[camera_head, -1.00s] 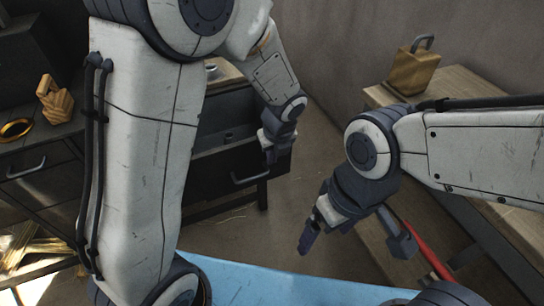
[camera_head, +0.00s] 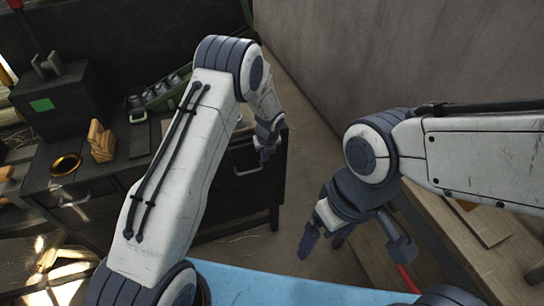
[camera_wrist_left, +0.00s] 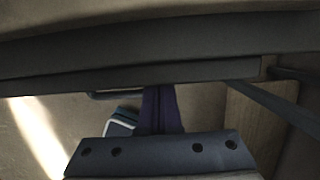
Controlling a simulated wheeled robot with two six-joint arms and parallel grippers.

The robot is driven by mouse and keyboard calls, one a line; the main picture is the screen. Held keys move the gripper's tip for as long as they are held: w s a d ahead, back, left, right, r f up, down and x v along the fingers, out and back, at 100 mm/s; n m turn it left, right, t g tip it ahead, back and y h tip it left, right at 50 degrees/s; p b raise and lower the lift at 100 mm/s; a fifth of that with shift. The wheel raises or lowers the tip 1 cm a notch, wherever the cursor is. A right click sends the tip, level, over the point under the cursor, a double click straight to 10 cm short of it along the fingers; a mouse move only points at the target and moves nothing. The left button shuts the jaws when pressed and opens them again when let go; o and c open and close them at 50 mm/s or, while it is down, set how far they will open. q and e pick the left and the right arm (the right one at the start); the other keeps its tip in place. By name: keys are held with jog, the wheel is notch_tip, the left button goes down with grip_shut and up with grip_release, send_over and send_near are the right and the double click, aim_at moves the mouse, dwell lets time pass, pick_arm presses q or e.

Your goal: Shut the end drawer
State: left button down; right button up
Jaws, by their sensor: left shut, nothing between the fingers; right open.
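My left gripper (camera_head: 266,154) is shut and empty at the right part of the drawer front. In the left wrist view its purple fingers (camera_wrist_left: 160,108) are against or just beside the drawer front (camera_wrist_left: 190,72), right of the handle (camera_wrist_left: 115,96). My right gripper (camera_head: 356,250) is open and empty, away from the bench.
On the bench are a wooden hand-shaped block (camera_head: 101,141), a gold ring (camera_head: 66,165), a green rack (camera_head: 168,92) and a dark box (camera_head: 58,103). A wooden table (camera_head: 455,225) stands at the right, under my right arm. Floor shows between them.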

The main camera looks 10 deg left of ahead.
pick_arm(q)
jog(key=shift+w+a+p, duration=0.2)
jog(key=shift+w+a, duration=0.1)
jog(key=shift+w, duration=0.25)
jog(key=shift+w+a+p, duration=0.2)
jog(key=shift+w+a, duration=0.05)
jog(key=shift+w, duration=0.25)
pick_arm(e)
jog(key=shift+w+a+r, duration=0.1)
jog(key=shift+w+r, duration=0.4)
jog(key=shift+r, duration=0.2)
pick_arm(q)
jog(key=shift+w, duration=0.1)
jog(key=shift+d, duration=0.1)
jog(key=s+d+r, duration=0.3)
jog(key=s+r, duration=0.3)
jog(key=r, duration=0.3)
jog(key=shift+r+p, duration=0.3)
jog(key=shift+r, duration=0.1)
pick_arm(e)
jog(key=shift+s+a+r, duration=0.15)
jog(key=shift+s+r, duration=0.15)
jog(key=shift+s, duration=0.2)
